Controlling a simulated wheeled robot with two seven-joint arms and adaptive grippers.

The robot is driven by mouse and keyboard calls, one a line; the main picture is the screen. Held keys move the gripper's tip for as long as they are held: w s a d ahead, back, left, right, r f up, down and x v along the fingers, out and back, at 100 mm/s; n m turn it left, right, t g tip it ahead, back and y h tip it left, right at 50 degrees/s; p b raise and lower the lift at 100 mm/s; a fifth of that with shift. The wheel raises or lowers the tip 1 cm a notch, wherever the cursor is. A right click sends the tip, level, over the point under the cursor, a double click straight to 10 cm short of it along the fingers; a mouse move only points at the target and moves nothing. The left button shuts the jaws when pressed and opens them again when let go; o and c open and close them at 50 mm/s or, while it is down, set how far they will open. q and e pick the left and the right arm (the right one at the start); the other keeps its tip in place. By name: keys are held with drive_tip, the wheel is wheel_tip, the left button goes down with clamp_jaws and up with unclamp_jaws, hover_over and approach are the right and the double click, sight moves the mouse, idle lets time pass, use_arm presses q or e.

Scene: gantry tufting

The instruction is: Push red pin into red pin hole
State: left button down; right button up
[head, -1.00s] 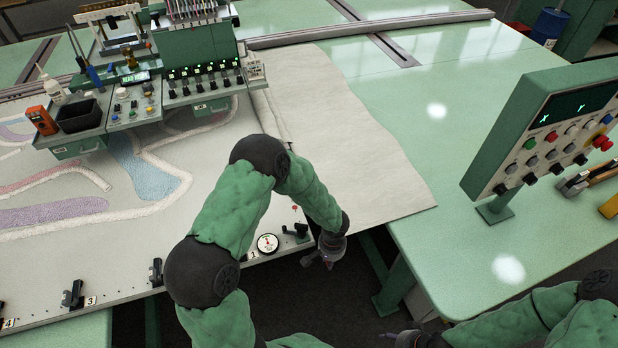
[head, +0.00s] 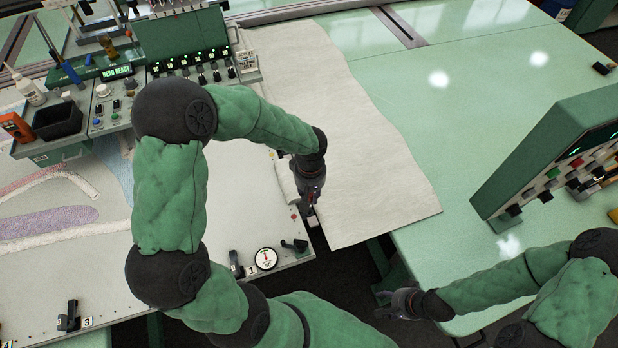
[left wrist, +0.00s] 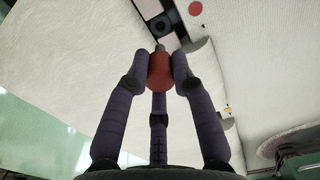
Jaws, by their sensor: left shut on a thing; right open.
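The red pin (left wrist: 160,70) is held between the fingers of my left gripper (left wrist: 160,76), its short grey tip pointing away from the gripper. A dark block with a round hole (left wrist: 160,25) lies just beyond the tip; I cannot tell whether they touch. A round red mark (left wrist: 195,8) is on the pale surface beside the block and shows in the head view (head: 294,217). In the head view my left gripper (head: 312,203) hangs over the table's right edge, and the pin is hardly visible. My right gripper (head: 388,304) is open and empty, low near the green table.
A dial gauge (head: 265,258) and black clamps (head: 295,245) sit along the table's front edge. Pale cloth (head: 375,150) spans toward the green table (head: 490,70). A control panel (head: 555,160) stands at right. A dark gap lies between the tables.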

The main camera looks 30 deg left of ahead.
use_arm(q)
drive_tip(key=shift+s+a+r, duration=0.1)
drive_tip(key=shift+r, duration=0.1)
drive_tip(key=shift+s+f, duration=0.1)
drive_tip(key=shift+s, duration=0.1)
drive_tip(key=shift+w+f+b, duration=0.1)
drive_tip(key=shift+f+b, duration=0.55)
drive_tip(key=shift+f, duration=0.15)
drive_tip(key=shift+f+b, duration=1.2)
drive_tip(key=shift+f, duration=0.5)
drive_tip(key=shift+r, duration=0.15)
drive_tip(key=shift+m, duration=0.4)
drive_tip(key=shift+f, duration=0.2)
drive_tip(key=shift+f+b, duration=1.5)
drive_tip(key=shift+b, duration=0.25)
